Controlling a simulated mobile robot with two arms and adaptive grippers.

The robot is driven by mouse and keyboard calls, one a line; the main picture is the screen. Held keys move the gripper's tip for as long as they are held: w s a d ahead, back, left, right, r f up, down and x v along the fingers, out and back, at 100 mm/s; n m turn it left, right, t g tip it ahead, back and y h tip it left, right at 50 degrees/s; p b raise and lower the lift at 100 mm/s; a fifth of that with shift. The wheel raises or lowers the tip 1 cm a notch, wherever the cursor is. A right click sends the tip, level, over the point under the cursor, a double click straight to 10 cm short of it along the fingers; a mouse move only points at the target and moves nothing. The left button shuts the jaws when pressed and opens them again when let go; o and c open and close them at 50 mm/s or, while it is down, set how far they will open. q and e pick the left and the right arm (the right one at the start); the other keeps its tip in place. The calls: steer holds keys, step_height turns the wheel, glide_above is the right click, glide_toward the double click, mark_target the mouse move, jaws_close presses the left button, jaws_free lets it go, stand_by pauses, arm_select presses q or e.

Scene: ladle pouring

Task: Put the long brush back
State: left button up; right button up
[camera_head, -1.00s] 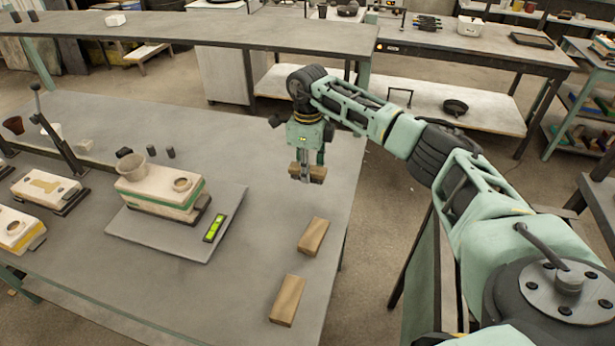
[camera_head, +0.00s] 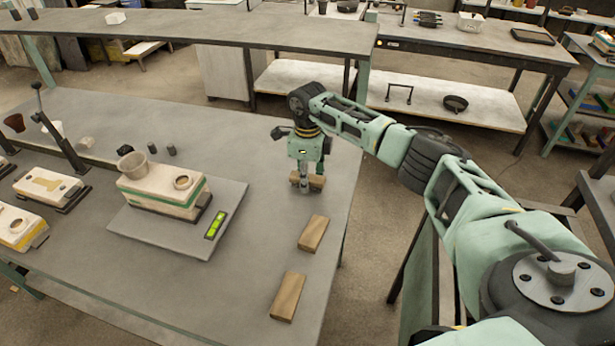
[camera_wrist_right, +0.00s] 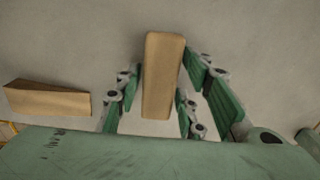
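No long brush with bristles can be made out; the only loose bar-like things near my gripper are plain wooden blocks. My right gripper (camera_head: 305,184) points down near the far right of the grey table, its fingers on both sides of a wooden block (camera_head: 316,181). In the right wrist view this block (camera_wrist_right: 163,78) lies lengthwise between the fingers (camera_wrist_right: 160,85), which appear closed on its sides. It is at or just above the tabletop; I cannot tell which. A second block (camera_head: 313,233) and a third (camera_head: 288,297) lie nearer. My left gripper is not in view.
The grey table (camera_head: 90,285) carries a plate (camera_head: 150,235) with a cream and green mould box (camera_head: 160,188), a cup (camera_head: 133,166) and a green level (camera_head: 216,225). More moulds (camera_head: 50,185) stand left. The tabletop around the gripper is mostly clear.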

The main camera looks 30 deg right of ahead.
steer(key=shift+o, duration=0.7)
steer(key=shift+r, duration=0.55)
step_height(320, 180, up, 11)
steer(key=b, duration=0.2)
steer(key=shift+r, duration=0.15)
